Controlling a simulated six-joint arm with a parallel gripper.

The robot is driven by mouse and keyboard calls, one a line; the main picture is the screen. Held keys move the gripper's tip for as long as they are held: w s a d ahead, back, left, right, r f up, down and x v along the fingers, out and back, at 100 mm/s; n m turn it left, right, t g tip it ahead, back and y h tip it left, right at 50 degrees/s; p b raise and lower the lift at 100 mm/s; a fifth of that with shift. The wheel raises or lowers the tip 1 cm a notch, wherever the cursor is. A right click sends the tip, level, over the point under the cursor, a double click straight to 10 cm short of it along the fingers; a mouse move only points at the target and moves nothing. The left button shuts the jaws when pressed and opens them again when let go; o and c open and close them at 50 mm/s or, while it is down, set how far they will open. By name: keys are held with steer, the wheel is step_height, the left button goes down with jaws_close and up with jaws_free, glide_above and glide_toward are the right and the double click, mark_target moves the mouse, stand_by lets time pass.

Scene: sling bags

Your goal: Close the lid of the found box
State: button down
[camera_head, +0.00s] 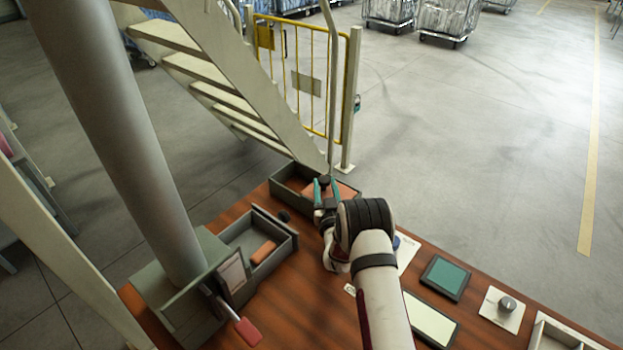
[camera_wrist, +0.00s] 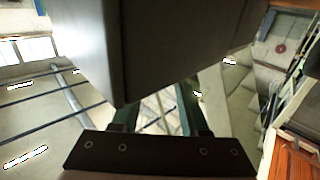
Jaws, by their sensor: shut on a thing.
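I cannot tell whether this part belongs to the lid. In the wrist view, a large smooth grey panel (camera_wrist: 160,45) fills the upper middle, close to my dark green fingers (camera_wrist: 165,112). What the panel belongs to is unclear. My arm hides part of the box's right side.
A grey cabinet (camera_head: 180,300) with an open drawer (camera_head: 240,235), holding an orange block (camera_head: 263,252), stands on the left of the desk (camera_head: 300,310). A red-handled piece (camera_head: 247,331) sticks out there. A green-screened tablet (camera_head: 446,277) and a knob plate (camera_head: 503,309) lie at right.

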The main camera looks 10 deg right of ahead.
steer(key=shift+s+d, duration=0.2)
steer(key=shift+d, duration=0.1)
steer(key=c, duration=0.7)
jaws_free()
steer(key=shift+o, duration=1.4)
steer(key=shift+a, duration=0.1)
steer(key=s, duration=1.5)
steer(key=shift+s, duration=0.35)
